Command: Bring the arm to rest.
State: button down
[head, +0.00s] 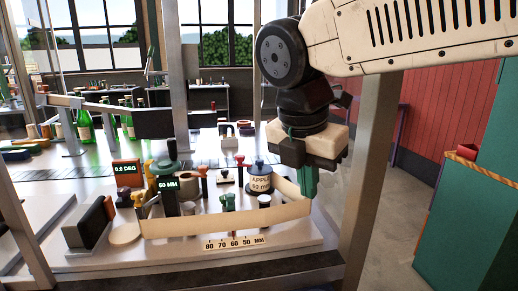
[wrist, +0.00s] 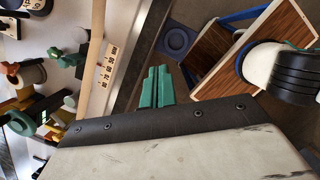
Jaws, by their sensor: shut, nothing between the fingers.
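My gripper (head: 308,183) hangs below my arm at the right part of the bench in the head view. Its green fingers point down, close to the right end of a long cream strip (head: 225,224). I cannot tell if they touch it. In the wrist view the green fingers (wrist: 157,87) are together and hold nothing. The fingers there lie over the bench's dark edge and the floor side.
A scale marked 80 to 50 mm (head: 235,242) lies in front of the strip. Green and red knobs, a "60 MM" display (head: 167,184) and a blue-topped cylinder (head: 260,183) stand behind it. A metal post (head: 368,160) rises right of my gripper. Green bottles (head: 84,124) stand at left.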

jog(key=s+d+f+m+y, duration=0.1)
jog(key=s+d+f+m, duration=0.4)
jog(key=m, duration=0.9)
jog(key=s+d+f+m, duration=0.5)
jog(key=s+d+m, duration=0.4)
jog(key=d+m, duration=0.5)
jog(key=shift+s+f+g+y, duration=0.2)
jog(key=shift+f+g+y, duration=0.15)
jog(key=shift+g+y, duration=0.05)
